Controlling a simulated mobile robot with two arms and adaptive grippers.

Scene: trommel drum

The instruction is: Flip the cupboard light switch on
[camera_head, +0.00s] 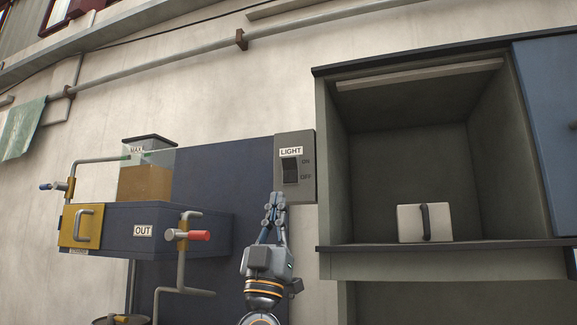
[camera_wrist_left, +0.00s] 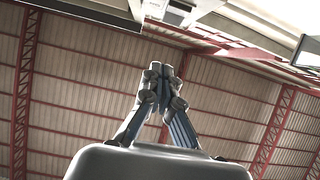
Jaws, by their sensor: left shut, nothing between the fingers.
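The light switch (camera_head: 290,170) is a dark rocker on a grey plate labelled LIGHT, with ON above and OFF below at its right. The plate is fixed at the left side of the cupboard (camera_head: 332,190). My left gripper (camera_head: 277,197) is shut and empty, pointing up, with its fingertips just below the rocker in the head view. I cannot tell whether the tips touch the plate. In the left wrist view the closed fingers (camera_wrist_left: 161,70) point up below a pale panel at the top. The rocker's exact tilt is hard to tell. My right gripper is not in view.
The open cupboard holds a white box with a dark handle (camera_head: 411,222); its blue door (camera_head: 550,135) stands at the right. At the left are a blue unit marked OUT (camera_head: 165,232), a red-handled valve (camera_head: 198,236) and pipes.

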